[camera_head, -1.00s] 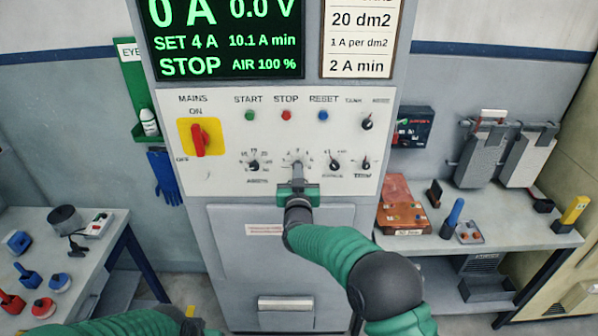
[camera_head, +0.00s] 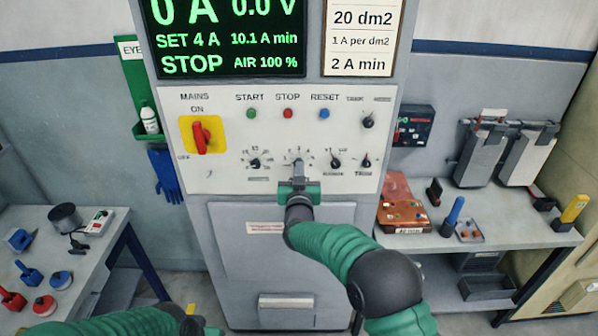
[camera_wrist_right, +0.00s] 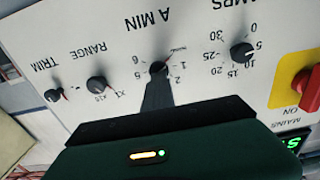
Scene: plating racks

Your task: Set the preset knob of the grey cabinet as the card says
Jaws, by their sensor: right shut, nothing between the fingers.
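The grey cabinet (camera_head: 196,240) stands ahead with its white control panel (camera_head: 225,182). The card (camera_head: 362,40) reads 20 dm2, 1 A per dm2, 2 A min. The A MIN knob (camera_wrist_right: 158,68) is a small dark dial in the wrist view, which sees the panel upside down. My right gripper (camera_head: 298,170) is shut and empty, its fingertips (camera_wrist_right: 157,92) right at this knob. The fingers partly cover the knob and its scale. Whether they touch it I cannot tell.
The AMPS knob (camera_wrist_right: 241,51), RANGE knob (camera_wrist_right: 97,84) and TRIM knob (camera_wrist_right: 53,95) are close by in the same row. A red mains switch (camera_head: 202,137) is at the panel's left. Benches with tools (camera_head: 500,236) flank the cabinet.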

